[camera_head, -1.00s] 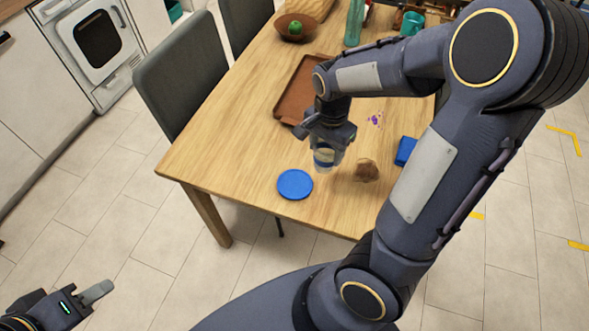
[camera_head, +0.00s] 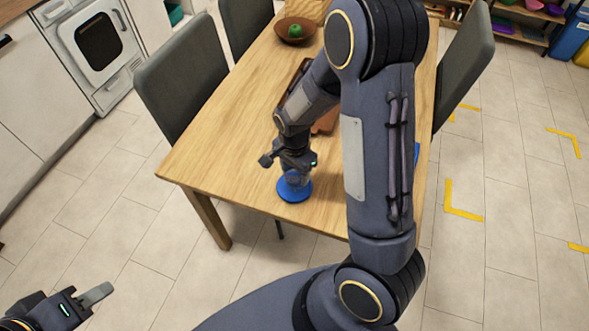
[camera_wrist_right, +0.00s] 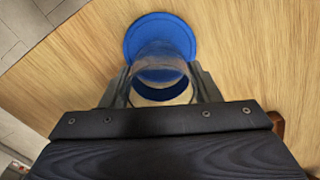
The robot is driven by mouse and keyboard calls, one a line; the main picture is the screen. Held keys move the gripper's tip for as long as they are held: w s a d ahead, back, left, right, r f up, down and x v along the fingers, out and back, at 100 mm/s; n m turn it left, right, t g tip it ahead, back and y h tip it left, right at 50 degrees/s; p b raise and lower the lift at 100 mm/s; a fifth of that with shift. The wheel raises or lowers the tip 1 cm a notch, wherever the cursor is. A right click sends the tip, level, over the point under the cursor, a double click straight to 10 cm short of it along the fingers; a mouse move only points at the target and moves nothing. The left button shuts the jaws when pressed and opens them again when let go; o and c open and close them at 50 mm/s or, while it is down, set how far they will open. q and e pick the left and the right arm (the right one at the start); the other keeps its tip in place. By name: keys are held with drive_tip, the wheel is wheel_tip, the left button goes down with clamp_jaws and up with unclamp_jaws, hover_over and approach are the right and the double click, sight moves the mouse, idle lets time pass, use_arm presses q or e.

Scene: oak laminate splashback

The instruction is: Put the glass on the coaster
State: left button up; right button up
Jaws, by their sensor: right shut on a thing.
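The clear glass (camera_wrist_right: 160,62) is between the fingers of my right gripper (camera_wrist_right: 163,88), which is shut on it. In the head view the glass (camera_head: 293,180) is partly hidden below my right gripper (camera_head: 292,164). The round blue coaster (camera_head: 297,196) lies flat near the table's front edge. The glass overlaps the coaster in both views, and in the wrist view the coaster (camera_wrist_right: 135,32) reaches out past it. I cannot tell whether the glass touches the coaster. My left gripper (camera_head: 90,298) is low at the left, off the table, and its opening is unclear.
The wooden table (camera_head: 222,140) is clear to the left of the coaster. A brown tray (camera_head: 326,122) is partly hidden behind my right arm. A bowl (camera_head: 294,30) with a green fruit stands at the far end. Grey chairs (camera_head: 180,75) flank the table.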

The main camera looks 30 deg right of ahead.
drive_tip(key=shift+f, duration=0.15)
drive_tip(key=o, duration=1.1)
wheel_tip(320, 180, up, 12)
drive_tip(key=s+a+r+n+t+y, duration=0.1)
drive_tip(key=s+r+n+t, duration=0.1)
drive_tip(key=s+r+n, duration=0.1)
drive_tip(key=s+a+r+n+t+y, duration=0.1)
drive_tip(key=s+r+n, duration=0.2)
drive_tip(key=s+n, duration=0.2)
drive_tip(key=s+a+r+n+t+y, duration=0.1)
drive_tip(key=s+n, duration=0.3)
drive_tip(key=s, duration=0.5)
drive_tip(key=shift+a+r+n+t+y, duration=0.4)
drive_tip(key=shift+a+r+t, duration=0.2)
drive_tip(key=shift+r+t, duration=0.25)
